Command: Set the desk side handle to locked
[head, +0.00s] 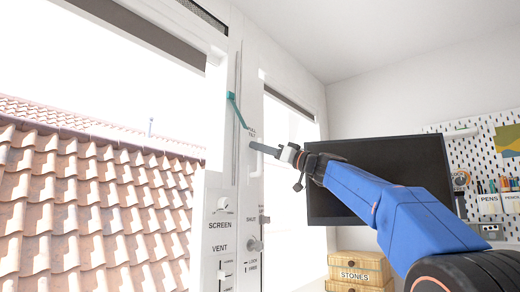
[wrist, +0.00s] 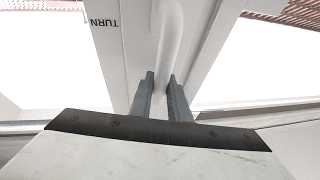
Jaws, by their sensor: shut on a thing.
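A white handle (wrist: 172,35) on the white window frame runs up the middle of the wrist view, with the word TURN on the frame to its left. My gripper (wrist: 159,85) has its two grey fingers on either side of the handle's near end and is shut on it. In the head view my gripper (head: 258,147) reaches left to the white post between the two windows. There a pale handle part (head: 257,173) shows just below the fingertips. I cannot read any locked mark for this handle.
A teal handle (head: 237,110) sits on the left window's frame. Below are labelled controls, including a SCREEN knob (head: 223,203), a VENT slider and a grey knob (head: 254,245) above a LOCK label. A dark monitor (head: 350,200) stands behind my arm, with a STONES drawer box (head: 358,268) below.

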